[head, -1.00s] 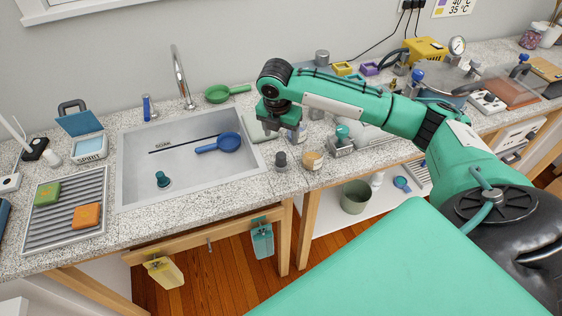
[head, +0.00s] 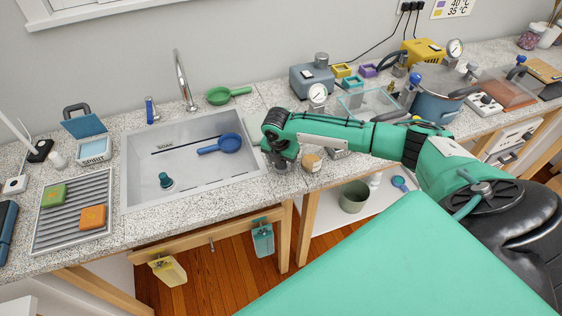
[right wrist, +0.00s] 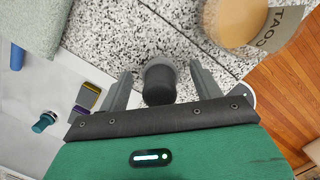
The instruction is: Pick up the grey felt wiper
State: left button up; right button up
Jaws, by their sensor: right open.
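The grey felt wiper (right wrist: 160,84) shows in the right wrist view as a dark grey, round, upright knob on the speckled counter. My right gripper (right wrist: 160,78) is open, with one finger on each side of the wiper. Small gaps seem to remain, and I see no firm contact. In the head view my right gripper (head: 281,164) is low over the counter at the sink's right edge and hides most of the wiper. The wiper's lower part is hidden in both views. My left gripper is not in view.
A pale cloth-like piece (right wrist: 35,22) lies nearby.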

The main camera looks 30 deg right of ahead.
jog(key=shift+f, duration=0.1)
jog(key=shift+c, duration=0.5)
jog(key=c, duration=1)
jog(key=shift+o, duration=0.2)
notch_tip(320, 180, up, 20)
jog(key=b, duration=0.4)
jog(key=shift+o, duration=0.9)
jog(key=shift+c, duration=0.5)
